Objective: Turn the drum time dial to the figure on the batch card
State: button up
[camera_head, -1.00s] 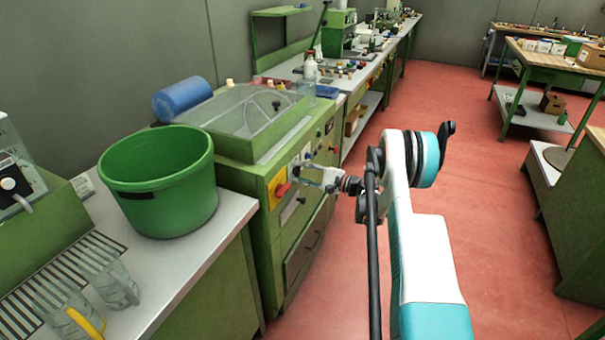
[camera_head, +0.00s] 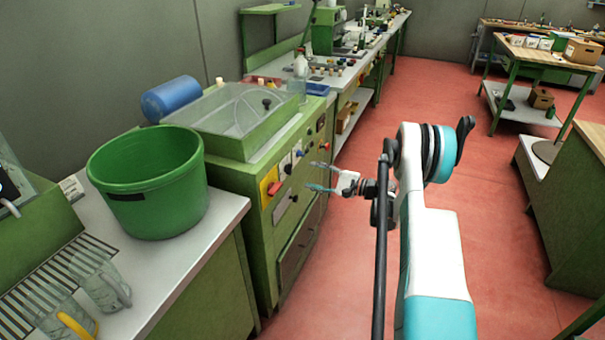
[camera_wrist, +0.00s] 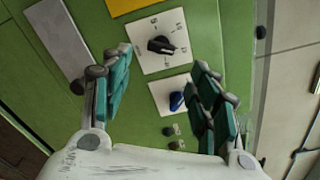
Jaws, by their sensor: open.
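In the wrist view, a dial with a black pointer knob (camera_wrist: 161,45) sits on a white plate with marks around it, on a green panel. The marks are too small to read. A blue knob (camera_wrist: 176,101) on a second white plate is below it. My gripper (camera_wrist: 161,62) is open and empty, its teal fingers to either side of the black knob in the picture, with no visible contact. In the head view my gripper (camera_head: 315,176) is just right of the front panel of the green machine (camera_head: 255,185). I cannot make out a batch card.
A yellow plate with a red knob (camera_head: 272,188) is on the same panel. A green bucket (camera_head: 150,190) and glass jugs (camera_head: 102,285) stand on the left counter. A blue cylinder (camera_head: 177,98) lies behind the machine.

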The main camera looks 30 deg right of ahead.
jog(key=shift+v, duration=1.8)
jog(key=shift+r, duration=0.1)
jog(key=a+r+n+g+h, duration=0.35)
jog(key=a+r+g, duration=0.25)
jog(key=a+r, duration=1.3)
jog(key=s+a+r+n+g+p, duration=0.1)
jog(key=s+a+r+n, duration=0.2)
jog(key=s+a, duration=0.45)
jog(key=s+a+r+n+g+h, duration=0.1)
jog(key=s+a+r+n+h, duration=0.25)
jog(key=s+a, duration=0.5)
jog(key=s+d+f+n+h, duration=0.2)
jog(key=s+n, duration=0.1)
jog(key=s, duration=0.6)
jog(key=s+d+f+n+t+h+b, duration=0.1)
jog(key=s+d+f+n+h, duration=0.1)
jog(key=s, duration=0.8)
jog(key=shift+d+f+n, duration=0.2)
jog(key=shift+f+n, duration=0.4)
jog(key=shift+n, duration=0.1)
